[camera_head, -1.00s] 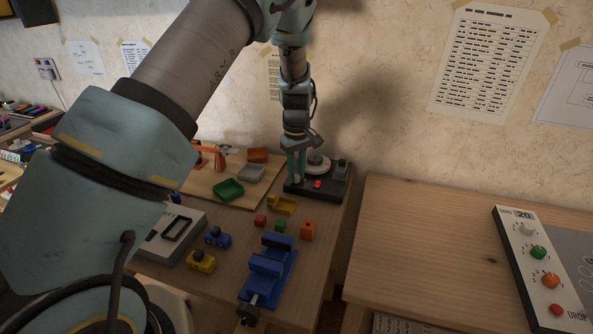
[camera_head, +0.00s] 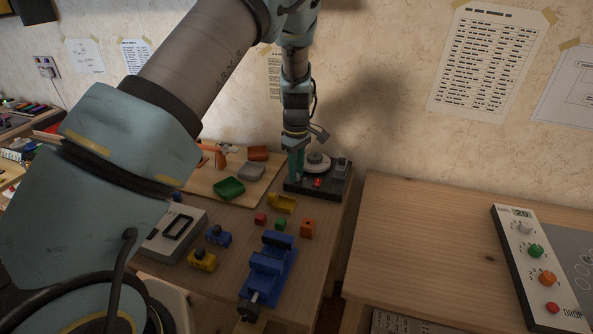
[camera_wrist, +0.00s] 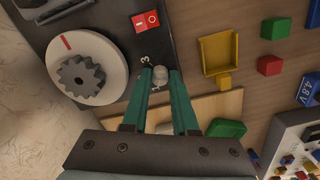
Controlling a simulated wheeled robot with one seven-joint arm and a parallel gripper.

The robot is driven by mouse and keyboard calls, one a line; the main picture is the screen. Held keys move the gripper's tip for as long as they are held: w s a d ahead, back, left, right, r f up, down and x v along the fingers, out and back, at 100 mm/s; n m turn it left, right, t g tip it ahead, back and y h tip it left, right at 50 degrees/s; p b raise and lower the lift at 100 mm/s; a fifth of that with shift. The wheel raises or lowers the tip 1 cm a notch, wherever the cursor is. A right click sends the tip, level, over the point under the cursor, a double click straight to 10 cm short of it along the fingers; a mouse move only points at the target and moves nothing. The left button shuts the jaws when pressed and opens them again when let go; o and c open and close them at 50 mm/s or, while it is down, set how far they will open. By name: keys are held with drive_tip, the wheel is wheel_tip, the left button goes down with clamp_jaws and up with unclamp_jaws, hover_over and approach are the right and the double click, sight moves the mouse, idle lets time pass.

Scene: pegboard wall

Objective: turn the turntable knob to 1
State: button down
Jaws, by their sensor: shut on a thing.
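The turntable is a black box (camera_head: 325,192) at the back of the wooden table, with a round white disc (camera_head: 318,162) on top. In the wrist view the white disc (camera_wrist: 108,60) carries a dark toothed centre and a red mark, at the left. A small light grey knob (camera_wrist: 160,78) sits beside it, with a white digit 2 visible near it. My gripper (camera_wrist: 160,73) points at the knob, its two green fingers shut on it. In the head view my gripper (camera_head: 297,178) is over the left part of the box. The knob is hidden there.
A red switch (camera_wrist: 145,21) is on the box near the knob. A yellow holder (camera_head: 282,204), a green tray (camera_head: 229,188), small coloured blocks and a blue vise (camera_head: 268,265) stand in front and to the left. A second wooden table (camera_head: 440,240) is at the right.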

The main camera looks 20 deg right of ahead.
drive_tip(key=shift+w, duration=0.1)
drive_tip(key=c, duration=0.7)
unclamp_jaws()
wheel_tip(320, 180, up, 11)
drive_tip(key=shift+f+b, duration=0.1)
drive_tip(key=shift+b, duration=1)
drive_tip(key=a+r+m, duration=0.2)
drive_tip(key=a, duration=1.6)
drive_tip(key=s+a+m, duration=0.1)
drive_tip(key=s+a, duration=0.2)
drive_tip(key=a, duration=0.3)
drive_tip(key=s+a+m+t, duration=0.1)
drive_tip(key=s+a, duration=0.3)
drive_tip(key=a, duration=0.2)
drive_tip(key=s+a+m, duration=0.2)
drive_tip(key=s+a, duration=0.2)
drive_tip(key=a, duration=0.3)
drive_tip(key=shift+s+r+t, duration=0.25)
drive_tip(key=shift+r+t, duration=0.05)
